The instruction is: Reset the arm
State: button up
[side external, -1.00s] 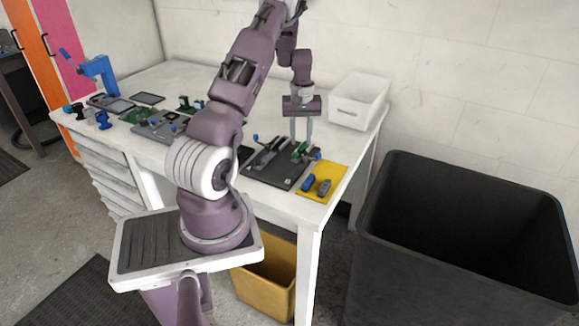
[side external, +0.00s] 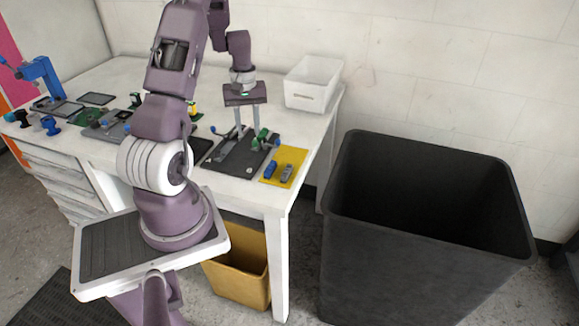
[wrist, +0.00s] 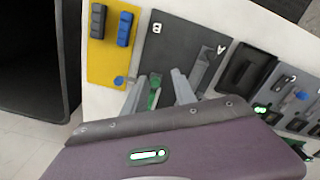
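My gripper (side external: 248,133) hangs over the dark board (side external: 228,162) on the white workbench, fingers pointing down. In the wrist view, the fingers (wrist: 159,93) are spread apart. A green part (side external: 262,138) stands on the board beside the fingertips, on their right in the side view. In the wrist view the green part (wrist: 153,97) appears between the fingers, partly hidden by them. I see nothing clamped. Whether a fingertip touches the green part is unclear.
A yellow mat (side external: 291,157) holds a blue block (side external: 270,169) and a grey block (side external: 286,173). A white bin (side external: 312,83) stands behind. Tools and trays (side external: 97,98) lie left. A large black bin (side external: 425,200) stands right of the bench.

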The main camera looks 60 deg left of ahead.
jog(key=w+d+r+m+t, duration=0.2)
jog(key=d+r+m, duration=0.2)
jog(key=d+r, duration=0.65)
jog(key=w+d+r+m+t, duration=0.15)
jog(key=d+r+m, duration=0.25)
jog(key=d+r, duration=0.65)
jog(key=s+d+r+m+t, duration=0.1)
jog(key=s+d+m+t, duration=0.1)
jog(key=s+d+m, duration=0.5)
jog(key=s+d, duration=0.5)
jog(key=d, duration=0.2)
jog(key=shift+s+d, duration=0.3)
jog(key=shift+s, duration=0.05)
